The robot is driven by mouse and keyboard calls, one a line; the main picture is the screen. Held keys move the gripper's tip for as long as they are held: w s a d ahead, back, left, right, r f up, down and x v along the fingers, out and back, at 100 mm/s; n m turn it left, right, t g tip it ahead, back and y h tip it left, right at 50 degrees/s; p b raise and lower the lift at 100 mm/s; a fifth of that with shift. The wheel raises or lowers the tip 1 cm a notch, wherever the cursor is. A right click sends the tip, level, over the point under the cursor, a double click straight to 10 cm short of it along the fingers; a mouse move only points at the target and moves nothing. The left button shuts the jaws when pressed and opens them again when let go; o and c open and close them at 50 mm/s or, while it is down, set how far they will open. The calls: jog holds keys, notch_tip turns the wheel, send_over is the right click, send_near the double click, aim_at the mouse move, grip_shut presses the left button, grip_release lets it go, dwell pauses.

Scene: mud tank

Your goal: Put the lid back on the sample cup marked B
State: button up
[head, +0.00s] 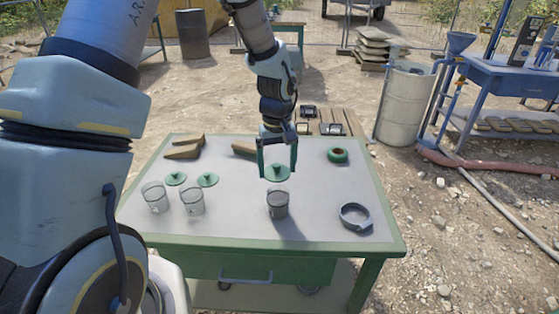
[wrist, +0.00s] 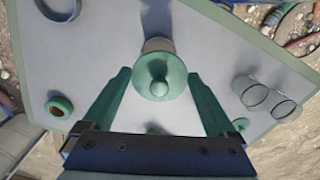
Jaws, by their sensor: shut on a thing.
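My gripper (head: 277,170) is shut on a round green lid (head: 277,174) with a knob. The lid also shows between the fingertips in the wrist view (wrist: 160,80). It is held above the table, over or near a cup with dark contents (head: 278,205). In the head view the lid appears apart from this cup's rim. In the wrist view it hides most of the cup (wrist: 158,45). Two clear cups stand at the left, one (head: 155,197) beside the other (head: 192,201). Two more green lids, one (head: 175,178) and another (head: 207,180), lie behind them. I cannot read any cup's marking.
The table (head: 240,226) also bears a grey ring clamp (head: 355,217) at the right, a green roll (head: 338,156) at the back right and brown blocks (head: 183,152) at the back left. The tabletop between the dark cup and the ring clamp is clear.

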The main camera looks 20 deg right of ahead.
jog(key=shift+s, duration=0.25)
jog(key=shift+s+d+f+b, duration=0.1)
jog(key=shift+s+f+b, duration=0.05)
jog(key=shift+f+b, duration=2.2)
jog(key=shift+f, duration=0.85)
jog(key=shift+f, duration=0.15)
jog(key=o, duration=0.9)
jog(key=shift+o, duration=0.2)
